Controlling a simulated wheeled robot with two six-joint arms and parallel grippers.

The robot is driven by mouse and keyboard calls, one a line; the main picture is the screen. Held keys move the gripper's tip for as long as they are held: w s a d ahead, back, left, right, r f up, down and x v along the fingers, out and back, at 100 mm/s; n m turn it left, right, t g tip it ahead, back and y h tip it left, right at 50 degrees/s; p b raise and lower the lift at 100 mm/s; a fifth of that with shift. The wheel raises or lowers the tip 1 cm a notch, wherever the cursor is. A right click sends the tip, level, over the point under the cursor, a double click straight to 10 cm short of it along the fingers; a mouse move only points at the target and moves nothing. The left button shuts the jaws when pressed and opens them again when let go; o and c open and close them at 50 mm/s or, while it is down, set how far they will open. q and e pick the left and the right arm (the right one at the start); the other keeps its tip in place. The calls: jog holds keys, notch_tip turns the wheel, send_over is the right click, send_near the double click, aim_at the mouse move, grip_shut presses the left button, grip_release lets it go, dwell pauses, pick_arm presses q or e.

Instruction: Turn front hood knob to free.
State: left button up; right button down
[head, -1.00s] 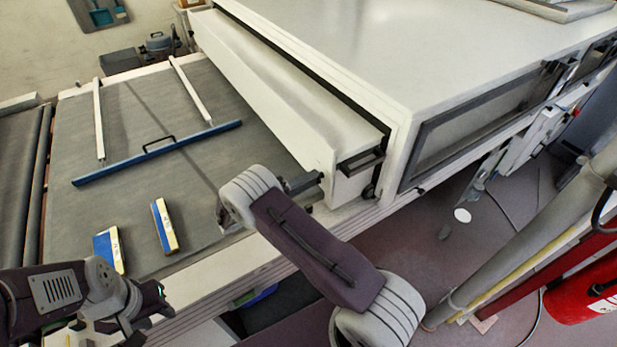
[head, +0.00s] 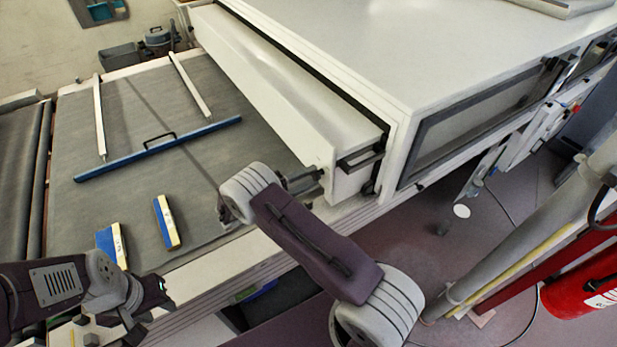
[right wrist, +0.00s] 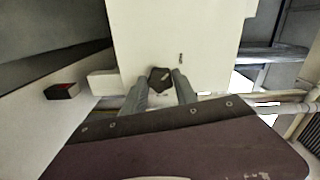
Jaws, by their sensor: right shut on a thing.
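The front hood knob (right wrist: 160,79) is a small dark knob with a pale mark on the white end face of the hood (right wrist: 150,30). Small unreadable print sits above right of it and below it. In the head view the hood (head: 265,85) is a long white box along the tunnel mouth. My right gripper (right wrist: 161,82) has its two grey fingers on either side of the knob, shut on it. In the head view my right gripper (head: 312,180) reaches the hood's near end, where the knob is hidden. My left gripper (head: 155,308) hangs at lower left, away from the hood; its jaws are unclear.
A grey belt (head: 130,190) lies left of the hood, with a blue bar (head: 160,151) and two blue-and-cream blocks (head: 166,222) (head: 111,245) on it. A black handle (head: 360,160) juts from the hood end near my right gripper. A red extinguisher (head: 585,285) stands at right.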

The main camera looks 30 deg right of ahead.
jog(key=shift+f, duration=0.1)
jog(key=c, duration=1)
grip_release()
jog(key=shift+o, duration=0.2)
jog(key=shift+a, duration=0.1)
jog(key=a+b, duration=0.3)
jog(key=a, duration=0.5)
jog(key=shift+s+a, duration=0.35)
jog(key=shift+a, duration=0.05)
